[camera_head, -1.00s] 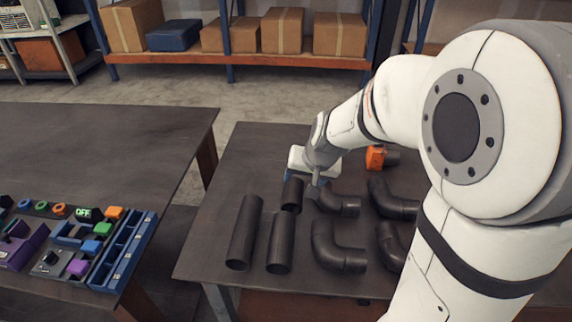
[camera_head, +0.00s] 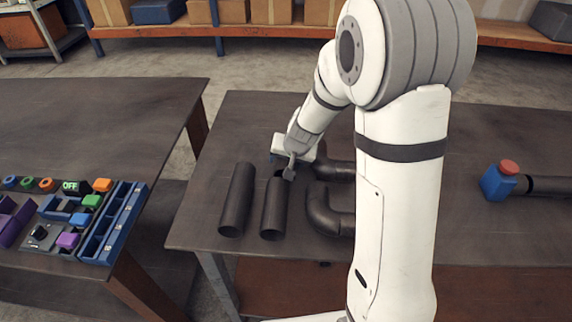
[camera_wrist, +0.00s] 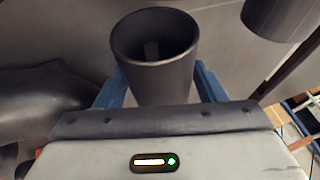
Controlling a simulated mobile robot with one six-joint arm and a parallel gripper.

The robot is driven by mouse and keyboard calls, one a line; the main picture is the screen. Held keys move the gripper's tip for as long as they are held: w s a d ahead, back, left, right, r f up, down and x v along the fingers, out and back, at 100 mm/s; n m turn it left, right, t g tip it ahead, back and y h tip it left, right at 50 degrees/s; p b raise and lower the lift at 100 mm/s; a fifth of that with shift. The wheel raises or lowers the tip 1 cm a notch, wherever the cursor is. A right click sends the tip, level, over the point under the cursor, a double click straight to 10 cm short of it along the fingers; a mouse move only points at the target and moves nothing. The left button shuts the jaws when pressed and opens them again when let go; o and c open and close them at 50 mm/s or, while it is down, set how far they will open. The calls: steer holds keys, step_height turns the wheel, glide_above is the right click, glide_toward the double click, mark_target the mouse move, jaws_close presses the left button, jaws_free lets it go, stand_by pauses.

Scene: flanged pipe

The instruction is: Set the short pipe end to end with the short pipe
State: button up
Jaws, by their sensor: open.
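Two dark straight pipes lie side by side on the right-hand table in the head view: a left one (camera_head: 237,198) and a right one (camera_head: 274,210). My gripper (camera_head: 288,172) is at the far end of the right one. The wrist view shows a dark pipe (camera_wrist: 160,85) between my two blue fingers, its open end facing the camera. My gripper is open around it. Another pipe's end (camera_wrist: 282,14) shows at the top right there.
Dark elbow pipes lie just right of my gripper, one (camera_head: 328,212) partly behind my arm. A blue box with a red button (camera_head: 500,182) stands farther right beside another pipe (camera_head: 550,186). The left table holds a blue tray (camera_head: 112,225) and small coloured parts.

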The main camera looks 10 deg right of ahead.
steer(key=shift+c, duration=0.4)
steer(key=c, duration=0.9)
steer(key=shift+r, duration=0.15)
steer(key=shift+c, duration=0.6)
